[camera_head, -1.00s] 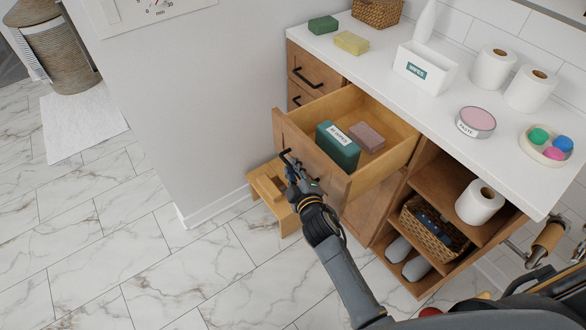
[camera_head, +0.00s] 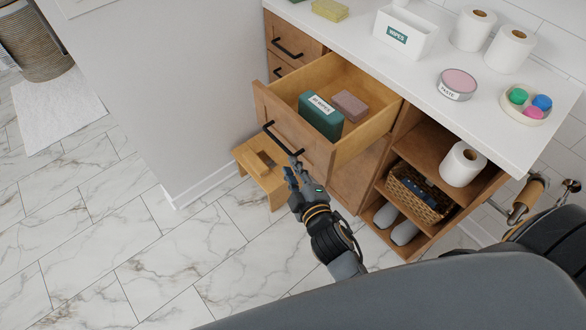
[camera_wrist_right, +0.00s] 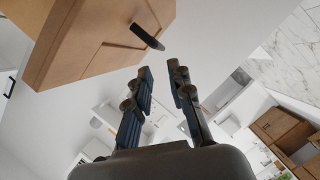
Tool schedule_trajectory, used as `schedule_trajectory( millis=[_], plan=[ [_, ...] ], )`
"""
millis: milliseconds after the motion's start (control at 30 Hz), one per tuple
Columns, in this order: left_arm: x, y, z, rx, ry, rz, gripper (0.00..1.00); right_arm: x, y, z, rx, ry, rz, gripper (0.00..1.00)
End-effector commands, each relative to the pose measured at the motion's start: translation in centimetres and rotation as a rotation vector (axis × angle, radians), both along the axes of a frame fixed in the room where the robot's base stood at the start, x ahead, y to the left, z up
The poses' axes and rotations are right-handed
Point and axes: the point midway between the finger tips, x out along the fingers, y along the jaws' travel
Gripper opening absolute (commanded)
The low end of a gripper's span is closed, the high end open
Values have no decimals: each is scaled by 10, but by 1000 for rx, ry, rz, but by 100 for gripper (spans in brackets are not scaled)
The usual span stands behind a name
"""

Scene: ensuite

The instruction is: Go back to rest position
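My right gripper (camera_head: 294,170) is just in front of the open drawer (camera_head: 292,128), below the right end of its black handle (camera_head: 282,138). In the right wrist view my right gripper (camera_wrist_right: 161,70) has its two fingers apart with nothing between them. The handle (camera_wrist_right: 147,37) shows there beyond the fingertips, clear of them. The drawer is pulled out and holds a green wipes box (camera_head: 320,117) and a brownish-pink block (camera_head: 350,105). My left gripper is not in view.
A white counter (camera_head: 415,75) above bears a wipes bin (camera_head: 405,34), paper rolls (camera_head: 474,28), a paste tin (camera_head: 457,84) and a dish of coloured balls (camera_head: 526,104). A wooden stool (camera_head: 262,172) stands under the drawer. Open marble floor (camera_head: 130,235) lies to the left.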

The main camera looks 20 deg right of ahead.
Motion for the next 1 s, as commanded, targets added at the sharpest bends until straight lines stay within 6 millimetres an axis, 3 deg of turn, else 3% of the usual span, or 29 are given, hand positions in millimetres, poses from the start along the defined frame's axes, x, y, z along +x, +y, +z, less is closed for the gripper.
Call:
schedule_trajectory(
  millis=[533, 667, 767, 867, 1000],
  plan=[
    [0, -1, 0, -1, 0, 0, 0, -1, 0, 0, 0, 0, 0, 21],
    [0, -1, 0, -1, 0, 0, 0, -4, 2, -17, 18, 34, 4, 21],
    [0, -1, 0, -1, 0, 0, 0, -12, 7, -62, 69, 123, 7, 21],
    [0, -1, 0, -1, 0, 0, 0, -32, 11, -128, 150, 262, -2, 21],
    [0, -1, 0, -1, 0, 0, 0, -80, 9, -225, 269, 480, -54, 21]
  ],
)
